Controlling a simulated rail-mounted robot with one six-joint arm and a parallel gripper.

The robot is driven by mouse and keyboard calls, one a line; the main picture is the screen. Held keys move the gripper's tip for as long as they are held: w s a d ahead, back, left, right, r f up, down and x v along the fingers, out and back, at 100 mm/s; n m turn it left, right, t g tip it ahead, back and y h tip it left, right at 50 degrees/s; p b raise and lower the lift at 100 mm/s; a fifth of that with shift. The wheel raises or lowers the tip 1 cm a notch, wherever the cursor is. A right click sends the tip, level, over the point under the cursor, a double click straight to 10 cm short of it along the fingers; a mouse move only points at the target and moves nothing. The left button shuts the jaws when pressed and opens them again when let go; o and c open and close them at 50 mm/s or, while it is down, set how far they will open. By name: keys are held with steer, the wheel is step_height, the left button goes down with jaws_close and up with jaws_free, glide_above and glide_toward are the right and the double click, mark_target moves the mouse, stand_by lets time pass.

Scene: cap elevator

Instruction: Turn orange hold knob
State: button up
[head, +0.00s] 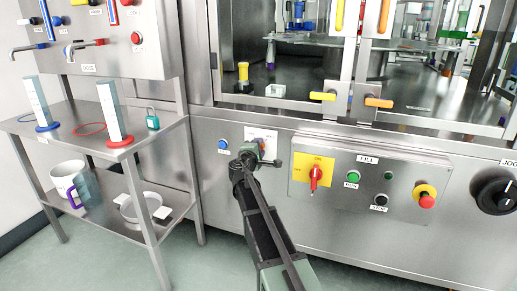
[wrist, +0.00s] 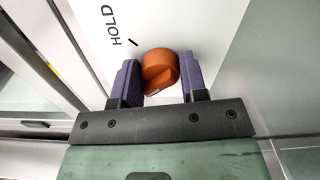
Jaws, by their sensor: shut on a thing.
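The orange hold knob (wrist: 160,70) shows in the wrist view, on a white plate (wrist: 195,25) marked "HOLD" with a short black line beside the knob. My gripper (wrist: 157,82) has its two purple fingers on either side of the knob, shut on it. In the head view my gripper (head: 250,155) is at the white plate (head: 262,136) on the steel front panel, and it hides most of the knob there. The far side of the knob and the plate's other markings are hidden.
Right of my gripper is the FILL box (head: 370,180) with a red switch (head: 315,178), green and black buttons and a red stop button (head: 427,201). A blue button (head: 223,144) is just left.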

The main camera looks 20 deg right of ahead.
steer(key=shift+n, duration=0.3)
steer(key=o, duration=0.9)
steer(key=shift+s+a, duration=0.1)
steer(key=v, duration=1)
steer(key=shift+s+a, duration=0.2)
steer(key=shift+a, duration=0.05)
